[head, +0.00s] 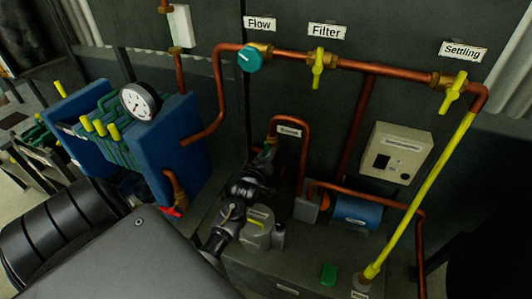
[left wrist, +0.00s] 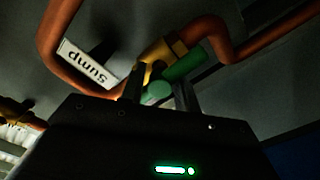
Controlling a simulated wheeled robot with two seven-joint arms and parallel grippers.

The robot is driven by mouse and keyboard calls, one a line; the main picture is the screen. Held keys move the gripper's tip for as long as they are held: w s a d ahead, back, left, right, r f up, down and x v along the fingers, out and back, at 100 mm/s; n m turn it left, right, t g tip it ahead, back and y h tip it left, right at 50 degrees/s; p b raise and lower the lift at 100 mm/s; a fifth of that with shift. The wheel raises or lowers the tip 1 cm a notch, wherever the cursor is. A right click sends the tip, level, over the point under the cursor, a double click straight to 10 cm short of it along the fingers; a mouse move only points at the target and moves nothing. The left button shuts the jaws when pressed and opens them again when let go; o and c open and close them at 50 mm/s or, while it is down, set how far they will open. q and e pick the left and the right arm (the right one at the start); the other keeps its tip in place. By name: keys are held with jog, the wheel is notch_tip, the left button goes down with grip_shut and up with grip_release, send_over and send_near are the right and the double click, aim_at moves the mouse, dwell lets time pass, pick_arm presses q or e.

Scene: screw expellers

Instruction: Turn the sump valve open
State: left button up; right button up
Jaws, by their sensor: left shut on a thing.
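The sump valve (left wrist: 178,46) is a brass body on a copper pipe beside a white "Sump" label (left wrist: 87,63), which appears upside down in the left wrist view. Its green handle (left wrist: 184,64) lies between the dark fingers of my left gripper (left wrist: 158,92), which is shut on it. In the head view my left gripper (head: 266,158) reaches up to the valve from below. My right gripper is not in view.
Above run copper pipes with a teal Flow knob (head: 249,58) and yellow Filter (head: 318,62) and Settling (head: 454,90) handles. A blue filter press (head: 190,130) with a gauge (head: 140,102) stands left. A control box (head: 396,152) and blue motor (head: 357,211) are right.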

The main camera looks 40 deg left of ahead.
pick_arm(q)
jog(key=shift+o, duration=0.6)
jog(key=shift+n, duration=1)
jog(key=shift+o, duration=0.2)
jog(key=o, duration=0.8)
jog(key=shift+s, duration=0.1)
jog(key=b+v, duration=0.1)
jog(key=v, duration=0.9)
jog(key=shift+s+d, duration=0.2)
jog(key=shift+s, duration=0.1)
